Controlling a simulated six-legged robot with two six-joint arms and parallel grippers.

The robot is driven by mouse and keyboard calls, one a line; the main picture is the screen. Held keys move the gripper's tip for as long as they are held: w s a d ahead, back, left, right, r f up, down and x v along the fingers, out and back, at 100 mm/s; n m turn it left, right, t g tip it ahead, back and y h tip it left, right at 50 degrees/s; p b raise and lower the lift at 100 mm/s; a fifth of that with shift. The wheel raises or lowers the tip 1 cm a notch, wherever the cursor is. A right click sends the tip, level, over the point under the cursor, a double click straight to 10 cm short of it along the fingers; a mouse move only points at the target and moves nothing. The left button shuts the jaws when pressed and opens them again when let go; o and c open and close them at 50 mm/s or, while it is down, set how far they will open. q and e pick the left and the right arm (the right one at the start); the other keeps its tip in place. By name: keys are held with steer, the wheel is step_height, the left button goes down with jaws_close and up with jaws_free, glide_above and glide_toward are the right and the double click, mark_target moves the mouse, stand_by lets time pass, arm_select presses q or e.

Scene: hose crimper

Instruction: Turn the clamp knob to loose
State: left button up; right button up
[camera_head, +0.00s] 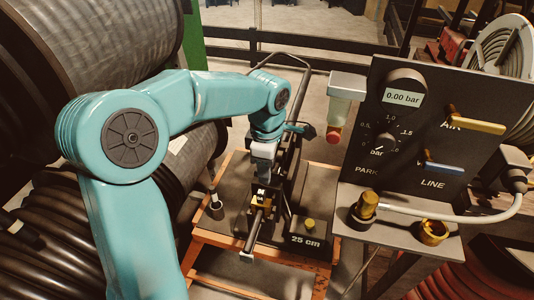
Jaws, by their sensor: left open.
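My left gripper (259,208) hangs from the teal arm over the orange-edged bench, with its jaws open. It is above the dark fixture, left of the block marked 25 cm (305,240). A small brass-coloured knob (309,225) stands on that block, apart from the gripper. A black knob-like part (304,130) shows by the bent rail, right of my wrist. I cannot tell which part is the clamp knob, and no loose marking is readable. My arm and gripper hide part of the fixture. My right gripper is out of view.
The black control panel (425,135) stands at the right, with a 0.00 bar display, a dial (386,143) and yellow and blue levers. A brass fitting with a pale hose (440,212) sits below it. Large black hose reels (100,40) crowd the left.

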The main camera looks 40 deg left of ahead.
arm_select(q)
step_height(320, 180, up, 16)
steer(key=p, duration=0.3)
steer(key=shift+p, duration=0.3)
steer(key=shift+s, duration=0.1)
